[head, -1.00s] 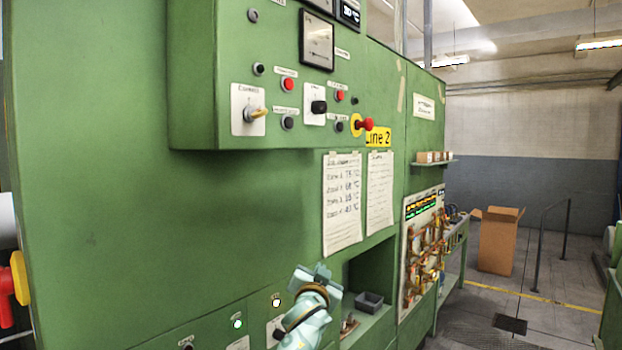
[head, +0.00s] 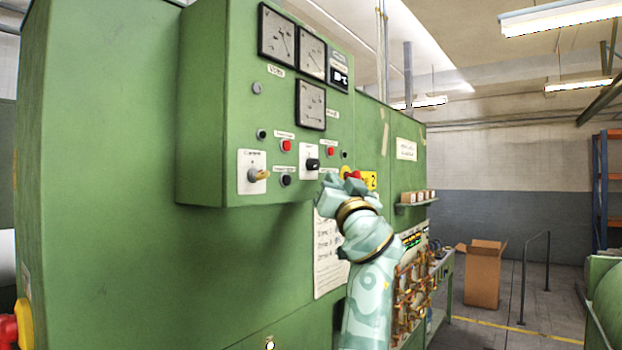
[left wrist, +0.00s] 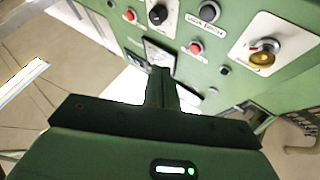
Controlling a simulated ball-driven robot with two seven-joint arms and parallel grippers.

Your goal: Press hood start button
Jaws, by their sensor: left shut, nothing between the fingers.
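The green control panel (head: 225,110) carries several buttons. A red button (head: 286,146) sits above a black button (head: 286,180) at its lower left. Another red button (head: 329,152) is farther right. The left wrist view shows the panel turned over, with a red button (left wrist: 195,47), a black button (left wrist: 208,12) and another red button (left wrist: 129,15). I cannot read which label names the hood start. My left gripper (head: 330,187) is shut and empty by the panel's lower right corner; its fingers also show in the left wrist view (left wrist: 162,88). My right gripper is out of view.
A yellow-handled selector (head: 258,175) and a black selector knob (head: 312,164) flank the black button. A red mushroom button (head: 353,175) is partly hidden behind my left gripper. Gauges (head: 311,104) sit higher up. A cardboard box (head: 483,275) stands on the floor at right.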

